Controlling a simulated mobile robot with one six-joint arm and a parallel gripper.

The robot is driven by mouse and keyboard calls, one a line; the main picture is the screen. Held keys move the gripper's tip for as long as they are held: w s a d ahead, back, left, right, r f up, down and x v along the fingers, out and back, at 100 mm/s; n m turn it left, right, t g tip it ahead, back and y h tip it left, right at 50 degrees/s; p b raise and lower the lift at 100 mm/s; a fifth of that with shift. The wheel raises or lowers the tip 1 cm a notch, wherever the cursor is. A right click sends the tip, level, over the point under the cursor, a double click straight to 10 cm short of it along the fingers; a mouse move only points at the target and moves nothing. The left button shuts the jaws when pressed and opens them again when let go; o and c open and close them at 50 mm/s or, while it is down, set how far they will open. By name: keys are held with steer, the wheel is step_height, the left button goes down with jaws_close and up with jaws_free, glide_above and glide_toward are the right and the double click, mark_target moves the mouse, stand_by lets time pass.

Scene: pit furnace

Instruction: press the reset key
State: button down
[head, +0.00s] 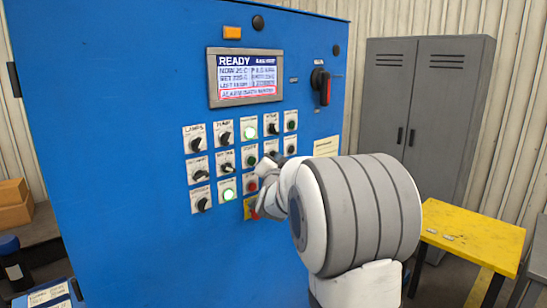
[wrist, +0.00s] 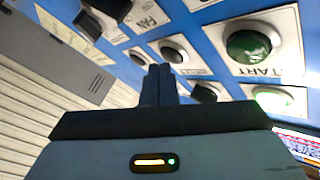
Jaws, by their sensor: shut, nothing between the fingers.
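The blue cabinet carries a key panel (head: 240,160) of labelled keys, knobs and lamps. I cannot read a reset label in either view. My gripper (head: 264,166) is in front of the panel's right part and hides some keys there. In the wrist view my gripper (wrist: 158,72) is shut and empty. Its tips appear just below a round black key (wrist: 174,48) on a white plate; I cannot tell if they touch it. The green key marked START (wrist: 248,46) is to the right of the tips.
A screen (head: 245,77) above the keys reads READY, with a red-framed line at its bottom. A black and red rotary switch (head: 322,87) is at upper right. A grey locker (head: 420,110) and a yellow table (head: 470,245) stand to the right.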

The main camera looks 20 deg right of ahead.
steer(key=shift+w+a, duration=0.1)
steer(key=shift+w, duration=0.25)
stand_by(0.5)
steer(key=shift+s+b, duration=0.1)
steer(key=shift+b, duration=0.25)
steer(key=shift+s+d+b, duration=0.25)
steer(key=shift+s+b, duration=0.4)
steer(key=shift+b, duration=0.05)
steer(key=s+b, duration=0.1)
steer(key=s+d+b, duration=0.1)
steer(key=s, duration=0.1)
steer(key=s+b, duration=0.1)
steer(key=b, duration=0.1)
steer(key=shift+s+d, duration=0.35)
